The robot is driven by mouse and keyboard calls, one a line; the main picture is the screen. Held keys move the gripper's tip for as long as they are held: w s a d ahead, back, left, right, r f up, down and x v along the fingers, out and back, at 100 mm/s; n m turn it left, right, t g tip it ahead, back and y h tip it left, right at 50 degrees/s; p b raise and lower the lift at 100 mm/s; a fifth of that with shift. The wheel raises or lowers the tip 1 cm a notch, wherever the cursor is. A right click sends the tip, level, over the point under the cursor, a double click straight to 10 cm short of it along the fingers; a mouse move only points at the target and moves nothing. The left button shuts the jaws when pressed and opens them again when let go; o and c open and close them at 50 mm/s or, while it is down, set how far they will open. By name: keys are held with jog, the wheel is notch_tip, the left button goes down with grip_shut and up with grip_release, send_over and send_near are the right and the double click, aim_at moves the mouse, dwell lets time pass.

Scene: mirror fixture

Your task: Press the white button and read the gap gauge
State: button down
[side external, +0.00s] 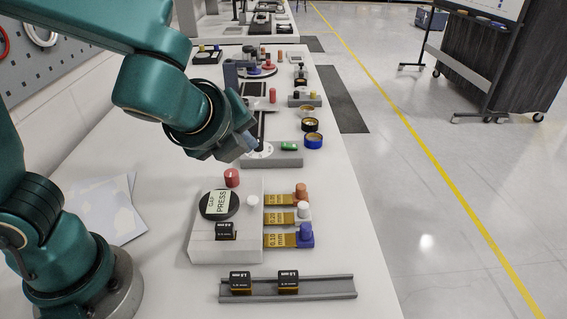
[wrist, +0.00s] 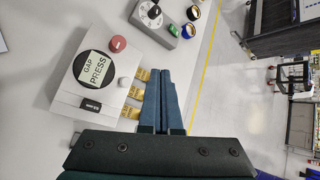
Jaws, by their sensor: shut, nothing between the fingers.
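The white button (side external: 253,201) is a small round knob on the right part of the white fixture box (side external: 226,247). It also shows in the wrist view (wrist: 124,81), left of my fingers. A round gauge with a pale "GAP PRESS" display (side external: 216,204) sits on the box, and it fills much of the box top in the wrist view (wrist: 93,67). A red knob (side external: 231,177) stands behind it. My gripper (side external: 247,146) is shut and empty, raised above and behind the box. In the wrist view its fingers (wrist: 172,100) lie together, apart from the button.
Brass gauge tabs with orange, white and blue knobs (side external: 305,236) stick out right of the box. A grey rail (side external: 325,287) with two dark blocks lies in front. A grey dial fixture (side external: 287,160) with a green part stands behind. Papers (side external: 100,208) lie left.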

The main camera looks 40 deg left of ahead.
send_near(256, 195)
jog(key=shift+w+a+f, duration=0.35)
jog(key=shift+w+f, duration=0.1)
jog(key=shift+w, duration=0.3)
jog(key=shift+w+a+f, duration=0.35)
jog(key=shift+w+f, duration=0.15)
jog(key=shift+w, duration=0.2)
jog(key=shift+w+a+f, duration=0.35)
jog(key=shift+w+f, duration=0.1)
jog(key=shift+w, duration=0.3)
jog(key=shift+f, duration=0.1)
dwell(0.3)
jog(key=shift+f, duration=0.3)
jog(key=shift+f, duration=0.55)
dwell(0.7)
dwell(0.3)
jog(key=shift+r, duration=1)
jog(key=shift+r, duration=2.5)
